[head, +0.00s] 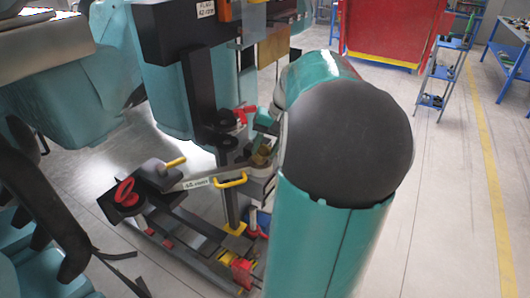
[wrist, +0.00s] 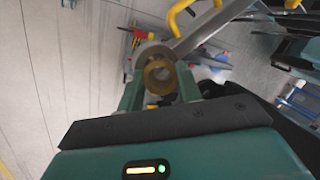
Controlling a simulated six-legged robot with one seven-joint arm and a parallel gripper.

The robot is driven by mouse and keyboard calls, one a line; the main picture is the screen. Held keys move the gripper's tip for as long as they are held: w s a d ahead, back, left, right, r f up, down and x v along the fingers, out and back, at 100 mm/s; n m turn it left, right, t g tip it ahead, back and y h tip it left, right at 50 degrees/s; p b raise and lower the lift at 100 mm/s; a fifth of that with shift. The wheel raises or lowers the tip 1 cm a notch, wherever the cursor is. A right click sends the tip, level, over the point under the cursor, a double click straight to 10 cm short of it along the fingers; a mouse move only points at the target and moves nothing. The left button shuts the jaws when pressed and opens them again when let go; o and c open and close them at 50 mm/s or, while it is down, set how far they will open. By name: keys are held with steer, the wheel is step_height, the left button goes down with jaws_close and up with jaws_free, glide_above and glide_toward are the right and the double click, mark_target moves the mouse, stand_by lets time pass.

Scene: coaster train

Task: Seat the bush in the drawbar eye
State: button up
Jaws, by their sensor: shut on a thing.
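The bush (wrist: 171,77) is a short brass ring, seen end-on in the wrist view. My gripper (wrist: 160,86) is shut on it, with one teal finger at each side. Just beyond the bush is the grey, rounded drawbar eye (wrist: 147,49), partly covered by it. The bush appears offset from the eye's middle; whether they touch cannot be told. In the head view the brass bush (head: 261,156) shows just above the end of the grey drawbar (head: 196,184). My arm hides most of the gripper there.
A yellow handle (head: 231,181) stands close by the drawbar's eye end. A black post (head: 199,95) rises behind it. A red handwheel (head: 126,192) sits at the left end of the coupling frame. Open floor (head: 455,190) lies to the right, beyond my arm.

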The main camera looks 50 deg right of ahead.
steer(key=s+a+r, duration=0.8)
steer(key=s+r, duration=0.3)
steer(key=s, duration=0.1)
steer(key=w+a+m+y, duration=0.15)
steer(key=w+m, duration=0.25)
steer(key=m, duration=1)
steer(key=shift+g+h, duration=0.25)
steer(key=shift+g, duration=0.15)
steer(key=w+d+f, duration=0.9)
steer(key=shift+w+d+f, duration=0.1)
steer(key=shift+d+f, duration=0.1)
steer(key=shift+w+d+f, duration=0.25)
steer(key=shift+f, duration=1.7)
steer(key=shift+f, duration=0.15)
